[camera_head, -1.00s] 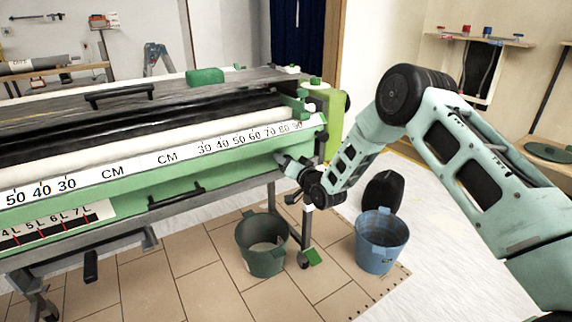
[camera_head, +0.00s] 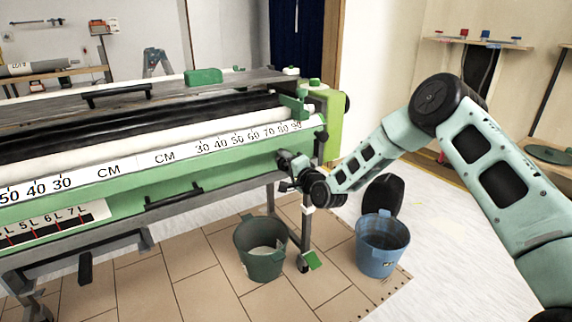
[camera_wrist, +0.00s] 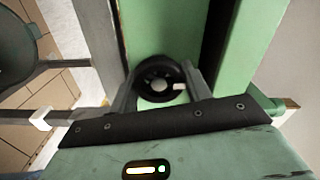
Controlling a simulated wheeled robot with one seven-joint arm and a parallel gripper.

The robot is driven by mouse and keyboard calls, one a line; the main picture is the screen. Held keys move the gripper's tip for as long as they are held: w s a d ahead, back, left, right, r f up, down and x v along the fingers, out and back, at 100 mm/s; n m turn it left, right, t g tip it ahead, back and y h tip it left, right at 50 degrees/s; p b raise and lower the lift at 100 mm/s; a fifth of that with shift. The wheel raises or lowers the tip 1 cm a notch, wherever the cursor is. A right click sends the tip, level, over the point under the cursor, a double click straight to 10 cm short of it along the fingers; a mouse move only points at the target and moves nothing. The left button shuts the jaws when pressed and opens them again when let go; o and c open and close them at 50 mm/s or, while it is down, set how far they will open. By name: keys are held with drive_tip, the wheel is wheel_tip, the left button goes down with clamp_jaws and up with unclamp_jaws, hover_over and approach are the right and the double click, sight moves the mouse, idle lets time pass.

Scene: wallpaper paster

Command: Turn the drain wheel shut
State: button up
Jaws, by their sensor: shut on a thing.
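The drain wheel (camera_wrist: 158,80) is a round black handwheel with a pale hub, close against the green end of the paster in the wrist view. My gripper (camera_wrist: 162,78) has one finger on each side of the wheel and is shut on it. In the head view my gripper (camera_head: 287,170) is at the lower right end of the green pasting machine (camera_head: 215,173). There the wheel cannot be made out clearly behind my gripper and wrist.
A dark green bucket (camera_head: 262,262) stands on the tiled floor below the machine's right end, left of a metal leg (camera_head: 306,235). A blue bucket (camera_head: 382,250) stands to the right. A black rounded object (camera_head: 383,194) is behind it. Pale floor on the right is clear.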

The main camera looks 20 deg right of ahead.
drive_tip(key=shift+a+f, duration=0.1)
idle(0.3)
drive_tip(key=o, duration=1)
drive_tip(key=shift+s, duration=0.15)
drive_tip(key=p+v, duration=0.1)
drive_tip(key=v, duration=1.6)
drive_tip(key=shift+s, duration=0.1)
